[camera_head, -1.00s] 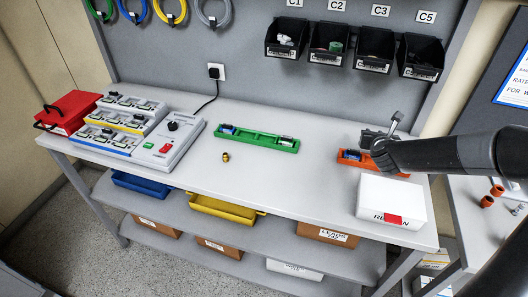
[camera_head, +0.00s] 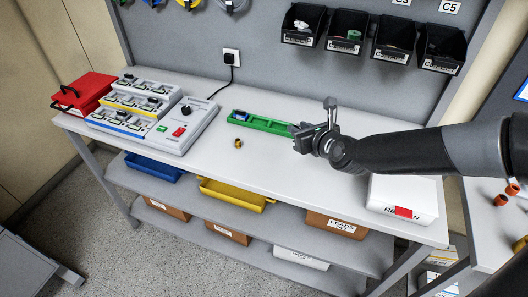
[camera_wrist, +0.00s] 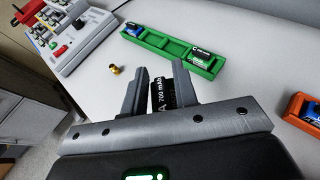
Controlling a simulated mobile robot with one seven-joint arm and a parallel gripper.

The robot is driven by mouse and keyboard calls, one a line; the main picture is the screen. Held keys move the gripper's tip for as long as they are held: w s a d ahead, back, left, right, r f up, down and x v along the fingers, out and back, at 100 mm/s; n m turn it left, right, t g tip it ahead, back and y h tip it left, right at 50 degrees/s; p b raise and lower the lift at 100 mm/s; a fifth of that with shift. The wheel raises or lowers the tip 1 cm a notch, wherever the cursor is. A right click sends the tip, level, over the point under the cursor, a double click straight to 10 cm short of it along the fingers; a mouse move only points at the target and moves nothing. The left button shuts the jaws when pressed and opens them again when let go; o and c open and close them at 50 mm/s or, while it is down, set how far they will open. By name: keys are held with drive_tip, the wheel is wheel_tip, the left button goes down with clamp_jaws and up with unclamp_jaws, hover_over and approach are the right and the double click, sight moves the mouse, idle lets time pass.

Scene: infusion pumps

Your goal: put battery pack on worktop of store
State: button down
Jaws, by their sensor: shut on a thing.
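My gripper (camera_head: 312,132) is shut on a dark battery pack (camera_wrist: 161,94) with white lettering that reads about 700 mAh. The pack stands out between the two fingers in the wrist view. The gripper (camera_wrist: 160,88) hangs over the white worktop (camera_head: 275,172), just right of the green tray. Whether the pack touches the worktop cannot be told.
A brass fitting (camera_head: 239,143) lies left of my gripper. The grey charger (camera_head: 183,130) and red box (camera_head: 82,90) stand at left. A white carton (camera_head: 402,195) is at front right. An orange tray (camera_wrist: 303,112) is at right. Black bins (camera_head: 347,33) hang behind.

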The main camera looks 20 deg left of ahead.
hover_over(263, 156)
wheel_tip(263, 156, down, 6)
drive_tip(key=shift+s+d+f, duration=0.1)
drive_tip(key=shift+d, duration=0.05)
drive_tip(key=shift+f, duration=2.05)
drive_tip(key=c, duration=1.1)
unclamp_jaws()
drive_tip(key=shift+f, duration=0.1)
drive_tip(key=shift+c, duration=0.2)
drive_tip(key=shift+r, duration=0.2)
drive_tip(key=v, duration=1)
drive_tip(key=shift+s+d, duration=0.15)
drive_tip(key=shift+d, duration=0.1)
drive_tip(key=shift+o, duration=0.5)
drive_tip(key=shift+s+d+r, duration=0.25)
drive_tip(key=shift+s+d, duration=0.15)
drive_tip(key=shift+s, duration=0.1)
